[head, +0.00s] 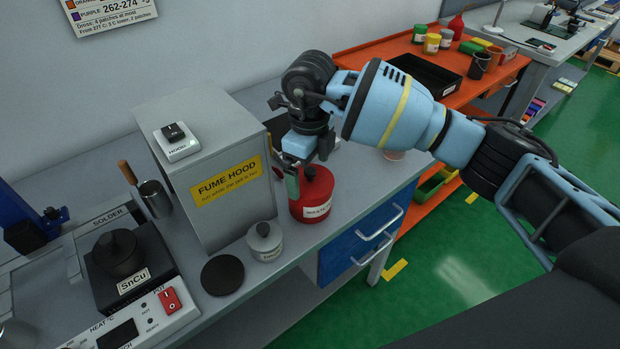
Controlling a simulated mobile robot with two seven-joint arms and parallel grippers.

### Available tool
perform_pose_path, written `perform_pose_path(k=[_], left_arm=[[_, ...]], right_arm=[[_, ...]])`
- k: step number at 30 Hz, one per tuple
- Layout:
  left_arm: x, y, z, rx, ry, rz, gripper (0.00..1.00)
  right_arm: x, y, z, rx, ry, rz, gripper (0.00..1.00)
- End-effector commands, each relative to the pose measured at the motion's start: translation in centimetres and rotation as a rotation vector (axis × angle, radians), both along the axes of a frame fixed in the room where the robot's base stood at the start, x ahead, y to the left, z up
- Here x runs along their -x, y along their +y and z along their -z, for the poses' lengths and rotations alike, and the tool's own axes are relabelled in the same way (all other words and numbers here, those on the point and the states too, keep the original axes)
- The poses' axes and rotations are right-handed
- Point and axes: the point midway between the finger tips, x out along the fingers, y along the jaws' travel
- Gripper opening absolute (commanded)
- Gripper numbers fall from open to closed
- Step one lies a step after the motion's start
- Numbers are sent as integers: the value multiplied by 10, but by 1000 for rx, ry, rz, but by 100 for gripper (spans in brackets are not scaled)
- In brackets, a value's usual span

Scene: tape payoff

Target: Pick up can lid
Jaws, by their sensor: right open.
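A red waste can (311,208) with a white label stands on the grey bench, right of the fume hood. Its red can lid (322,181) is on top, with a dark knob (310,173) in the middle. My right gripper (307,166) is open and points down at the lid, with its fingers around or just beside the knob. One finger hides the left part of the lid, and I cannot tell whether it touches. My left gripper is not in view.
The fume hood (222,187) stands close on the left. A small lidded grey pot (265,244) and a black disc (222,275) lie in front of it. A solder pot (120,262) is further left. An orange bench (460,90) with jars and a black tray is behind right.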

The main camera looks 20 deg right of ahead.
Motion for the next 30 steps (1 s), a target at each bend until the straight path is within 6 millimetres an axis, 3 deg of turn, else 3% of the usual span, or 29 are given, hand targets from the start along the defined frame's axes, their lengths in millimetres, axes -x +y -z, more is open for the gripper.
perform_pose_path(k=[3, 9, 17, 30], left_arm=[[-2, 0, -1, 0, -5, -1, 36], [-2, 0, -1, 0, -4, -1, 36], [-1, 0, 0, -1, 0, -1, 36], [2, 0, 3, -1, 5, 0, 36]], right_arm=[[0, -1, 10, 1, 0, 1, 100], [0, -1, 11, 1, -1, 0, 100], [0, -1, 11, 1, -1, 1, 69], [0, -1, 5, -1, -2, 1, 68]])
